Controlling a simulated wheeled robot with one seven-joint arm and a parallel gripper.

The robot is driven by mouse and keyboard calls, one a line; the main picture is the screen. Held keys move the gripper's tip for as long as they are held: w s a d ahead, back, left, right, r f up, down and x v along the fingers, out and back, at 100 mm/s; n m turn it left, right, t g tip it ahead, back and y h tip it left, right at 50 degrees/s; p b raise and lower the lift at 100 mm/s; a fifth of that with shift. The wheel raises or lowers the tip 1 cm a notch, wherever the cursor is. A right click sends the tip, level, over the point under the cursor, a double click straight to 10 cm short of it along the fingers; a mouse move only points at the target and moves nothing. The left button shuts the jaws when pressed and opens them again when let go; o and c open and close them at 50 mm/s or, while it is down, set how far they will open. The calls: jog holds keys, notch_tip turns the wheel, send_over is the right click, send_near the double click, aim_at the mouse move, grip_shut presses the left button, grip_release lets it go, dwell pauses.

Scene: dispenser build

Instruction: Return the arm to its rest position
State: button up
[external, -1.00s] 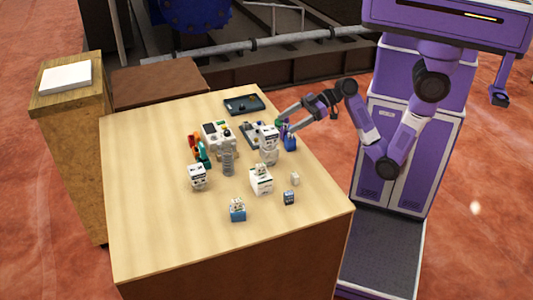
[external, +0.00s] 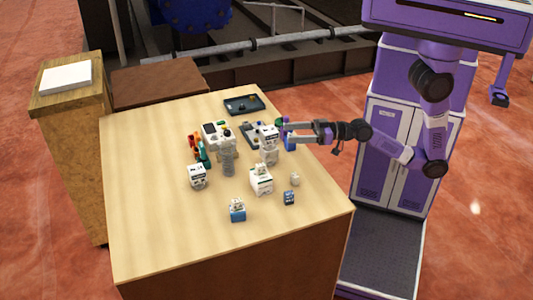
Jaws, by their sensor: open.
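My gripper (external: 288,132) is at the right side of the wooden table (external: 150,235), beside the stacked white dispenser (external: 269,146) and a purple-blue item (external: 289,143). Its two long fingers point left and are apart, with nothing visible between them. From this angle I cannot tell whether a fingertip touches the dispenser or the purple-blue item. My arm reaches back right to my purple and white body at the table's right edge.
White boxes (external: 261,181) and (external: 198,176) small blue-based items (external: 237,211) stand on the table. A spring-like column (external: 228,162), a light device (external: 214,134) and a dark tray (external: 244,104) stand farther back. The table's front left is clear.

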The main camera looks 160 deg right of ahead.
jog(key=w+a+f+n+t+y, duration=0.3)
jog(key=w+a, duration=0.1)
jog(key=a, duration=0.7)
jog(key=w+a+f+n+t+y, duration=0.2)
jog(key=w+a+n+t, duration=0.15)
jog(key=a, duration=0.75)
jog(key=s+a+f+n+y, duration=0.3)
jog(key=a+y, duration=0.2)
jog(key=a, duration=0.4)
jog(key=s+a+f+n+y, duration=0.3)
jog(key=a+y, duration=0.3)
jog(key=a, duration=0.4)
jog(key=shift+s+f+n, duration=0.25)
jog(key=shift+s+n, duration=0.2)
jog(key=shift+s, duration=0.05)
